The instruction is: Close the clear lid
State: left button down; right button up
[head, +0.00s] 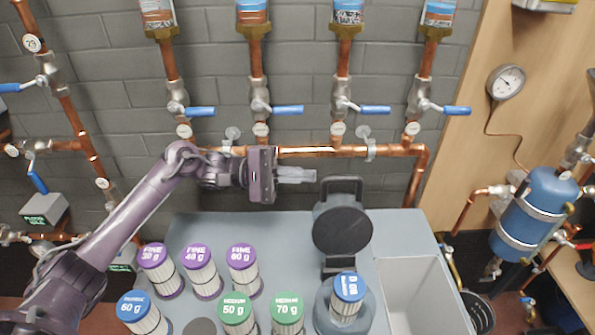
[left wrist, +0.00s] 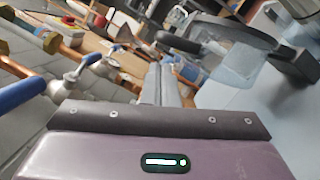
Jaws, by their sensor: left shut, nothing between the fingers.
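The lid (head: 342,231) stands raised at the back of the filter housing (head: 323,309), with a black handle (head: 342,181) at its top. It looks like a dark round disc in the head view and paler, see-through in the left wrist view (left wrist: 232,66). A blue-capped cartridge (head: 348,287) stands in the open housing. My left gripper (head: 312,175) is shut and empty, pointing right, just left of the handle; I see a gap between them. My right gripper is not in view.
Several purple-, green- and blue-capped cartridges (head: 197,257) stand left of the housing on the grey bench (head: 295,225). An empty pale bin (head: 414,295) is set in the bench to the right. Copper pipes (head: 320,151) and blue-handled valves (head: 288,109) line the wall behind my gripper.

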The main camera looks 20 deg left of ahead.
pick_arm(q)
jog(key=shift+p+x, duration=0.4)
jog(key=shift+x, duration=2.5)
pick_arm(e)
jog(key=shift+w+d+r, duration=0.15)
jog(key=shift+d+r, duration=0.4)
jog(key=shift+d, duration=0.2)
pick_arm(q)
jog(key=shift+w, duration=0.1)
